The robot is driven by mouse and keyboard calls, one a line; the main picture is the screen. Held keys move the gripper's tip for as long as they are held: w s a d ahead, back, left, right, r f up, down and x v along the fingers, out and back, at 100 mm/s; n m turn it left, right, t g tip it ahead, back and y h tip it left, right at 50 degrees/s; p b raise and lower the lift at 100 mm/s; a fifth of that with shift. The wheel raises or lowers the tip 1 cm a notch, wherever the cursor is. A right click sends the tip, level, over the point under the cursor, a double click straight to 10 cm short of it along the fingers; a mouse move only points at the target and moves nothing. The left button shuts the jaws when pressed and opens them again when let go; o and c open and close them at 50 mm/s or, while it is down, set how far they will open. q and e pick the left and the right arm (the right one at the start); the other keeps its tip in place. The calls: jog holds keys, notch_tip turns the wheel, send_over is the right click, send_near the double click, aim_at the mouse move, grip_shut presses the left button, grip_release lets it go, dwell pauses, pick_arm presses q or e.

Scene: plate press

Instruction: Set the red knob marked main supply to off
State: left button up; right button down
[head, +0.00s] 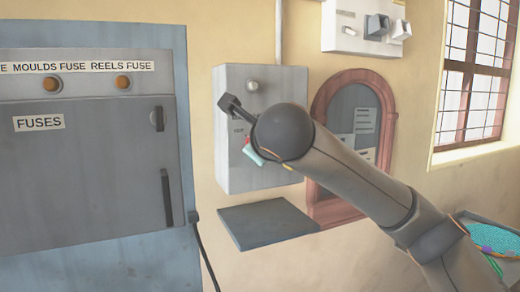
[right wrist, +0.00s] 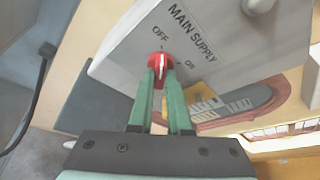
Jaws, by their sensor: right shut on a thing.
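The red knob (right wrist: 160,62) is on the face of the grey box (right wrist: 130,45) under the words MAIN SUPPLY. OFF is printed above the knob in the right wrist view and ON to its right. The knob's white line runs nearly upright in that view, in line with the small tick by OFF. My right gripper (right wrist: 161,78) has its green fingers shut on the knob from both sides. In the head view, my right arm covers part of the box (head: 228,165) and most of the gripper, so the knob's setting cannot be read there. My left gripper is in neither view.
A dark grey shelf (head: 265,222) juts out below the box. A red arched frame (head: 327,205) is just right of it. The fuse cabinet (head: 90,150) fills the left side. A bin with turquoise contents (head: 490,237) stands at the lower right.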

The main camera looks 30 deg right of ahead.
jog(key=shift+r, duration=0.1)
dwell(0.4)
jog(key=c, duration=0.9)
grip_release()
jog(key=shift+o, duration=0.2)
jog(key=b+v, duration=0.1)
jog(key=v, duration=1.1)
jog(key=shift+s+a, duration=0.2)
jog(key=shift+s, duration=0.05)
